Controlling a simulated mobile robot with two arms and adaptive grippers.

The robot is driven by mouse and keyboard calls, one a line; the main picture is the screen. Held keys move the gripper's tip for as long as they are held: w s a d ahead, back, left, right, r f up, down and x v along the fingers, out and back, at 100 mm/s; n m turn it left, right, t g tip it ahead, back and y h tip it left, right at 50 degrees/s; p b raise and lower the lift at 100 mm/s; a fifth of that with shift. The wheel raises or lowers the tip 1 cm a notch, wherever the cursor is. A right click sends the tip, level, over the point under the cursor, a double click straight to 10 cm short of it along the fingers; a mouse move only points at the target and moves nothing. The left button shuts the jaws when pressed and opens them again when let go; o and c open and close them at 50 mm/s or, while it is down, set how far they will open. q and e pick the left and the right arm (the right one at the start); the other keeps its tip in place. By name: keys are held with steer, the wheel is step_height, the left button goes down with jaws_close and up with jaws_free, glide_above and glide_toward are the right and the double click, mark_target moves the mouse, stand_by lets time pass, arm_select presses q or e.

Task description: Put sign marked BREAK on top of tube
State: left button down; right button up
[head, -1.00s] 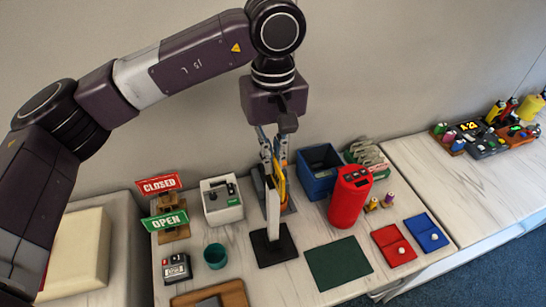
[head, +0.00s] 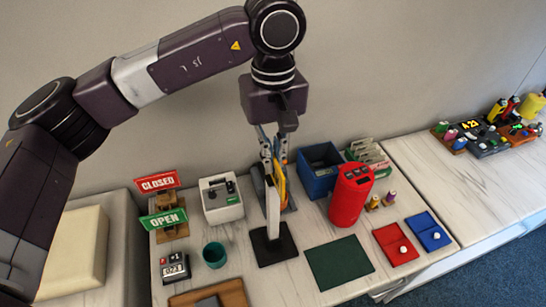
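My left gripper (head: 273,150) points down over the middle of the table, at the top of a thin white upright panel (head: 272,208) and a yellow piece (head: 280,182) just behind it. The panel is seen nearly edge-on above a black square base (head: 273,246). The fingers overlap these pieces, so I cannot tell whether they grip anything. No sign reading BREAK is legible. A red upright cylinder (head: 349,195) with a dark panel near its top stands to the right; I cannot tell if it is the tube. My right gripper is not in view.
CLOSED (head: 158,182) and OPEN (head: 164,219) signs stand at left, near a white box (head: 221,199) and teal cup (head: 214,255). A blue bin (head: 318,176) stands behind. A green mat (head: 339,262) lies bare in front; red (head: 395,245) and blue (head: 427,232) trays are at right.

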arm_select(q)
steer(key=shift+f, duration=0.15)
steer(key=c, duration=2.1)
jaws_free()
steer(key=shift+o, duration=0.7)
steer(key=o, duration=0.4)
steer(key=shift+o, duration=0.2)
steer(key=shift+r+p, duration=2.4)
steer(key=shift+r, duration=2.2)
